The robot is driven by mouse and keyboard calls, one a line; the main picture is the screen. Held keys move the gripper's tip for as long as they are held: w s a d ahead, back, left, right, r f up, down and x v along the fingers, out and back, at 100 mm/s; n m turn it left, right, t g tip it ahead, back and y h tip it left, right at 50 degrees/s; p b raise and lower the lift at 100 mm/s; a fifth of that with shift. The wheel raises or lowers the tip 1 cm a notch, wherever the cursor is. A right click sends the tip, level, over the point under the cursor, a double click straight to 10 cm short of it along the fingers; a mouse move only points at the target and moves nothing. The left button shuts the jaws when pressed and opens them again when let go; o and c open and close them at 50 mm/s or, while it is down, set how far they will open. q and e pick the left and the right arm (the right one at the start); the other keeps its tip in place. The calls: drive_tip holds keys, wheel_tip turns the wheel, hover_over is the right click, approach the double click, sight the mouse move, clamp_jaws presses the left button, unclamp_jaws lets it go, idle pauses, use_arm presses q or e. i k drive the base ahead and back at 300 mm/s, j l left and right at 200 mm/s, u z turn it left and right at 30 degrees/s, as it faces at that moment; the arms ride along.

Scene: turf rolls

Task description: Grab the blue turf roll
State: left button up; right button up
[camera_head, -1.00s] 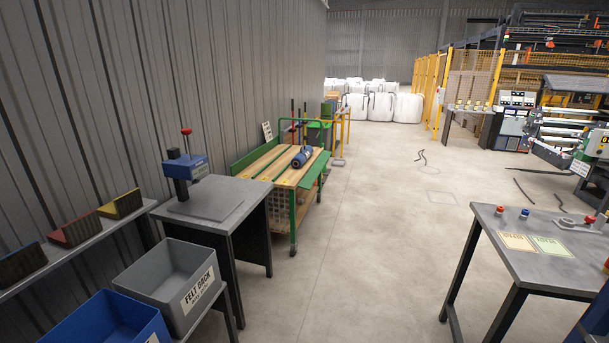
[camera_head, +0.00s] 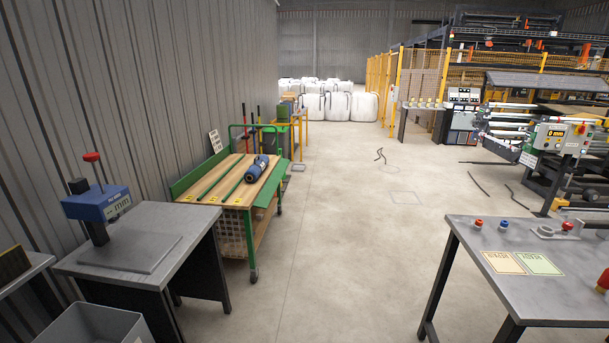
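A blue roll (camera_head: 257,168) lies on the wooden top of a green-framed cart (camera_head: 232,176), near the cart's right side. It lies at a slant, and a dark patch shows on its side. The cart stands ahead of me, left of the picture's middle, along the grey wall. Neither of my grippers is in view, and nothing is touching the roll.
A grey table (camera_head: 150,243) with a blue press (camera_head: 97,203) stands at the near left. Another grey table (camera_head: 540,270) with small knobs and cards stands at the near right. The concrete floor (camera_head: 335,230) between them is clear. Thin dark strips (camera_head: 478,183) lie farther right.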

sight(252, 173)
drive_tip(key=i+z, duration=0.15)
drive_tip(key=i, duration=1.45)
drive_tip(key=i+u, duration=0.2)
drive_tip(key=i, duration=0.65)
drive_tip(key=i+l+u, duration=0.15)
drive_tip(key=i+u, duration=0.15)
drive_tip(key=i, duration=0.2)
drive_tip(key=i+l+u, duration=0.25)
drive_tip(key=i, duration=0.25)
